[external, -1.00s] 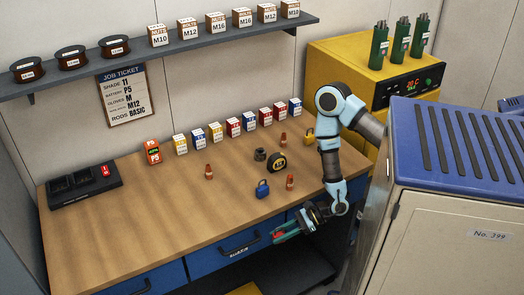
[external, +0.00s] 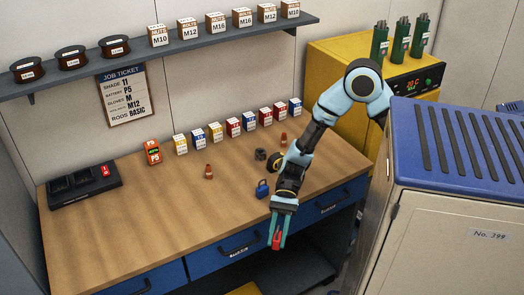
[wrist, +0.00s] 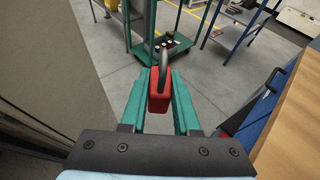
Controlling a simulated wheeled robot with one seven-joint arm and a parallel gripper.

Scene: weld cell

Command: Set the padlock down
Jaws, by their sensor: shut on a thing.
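My gripper (external: 279,228) is in front of the workbench (external: 130,220), just beyond its front edge and over the open space before the blue drawers. Its teal fingers are shut on a red padlock (external: 276,240). In the wrist view the red padlock (wrist: 158,100) sits between the two teal fingers, with its grey shackle pointing away from my wrist. A blue padlock (external: 262,188) stands on the bench top near the front edge, behind my gripper and apart from it.
A row of small boxes (external: 215,133) lines the back. A black charger (external: 85,187) is at left. The front left top is clear.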

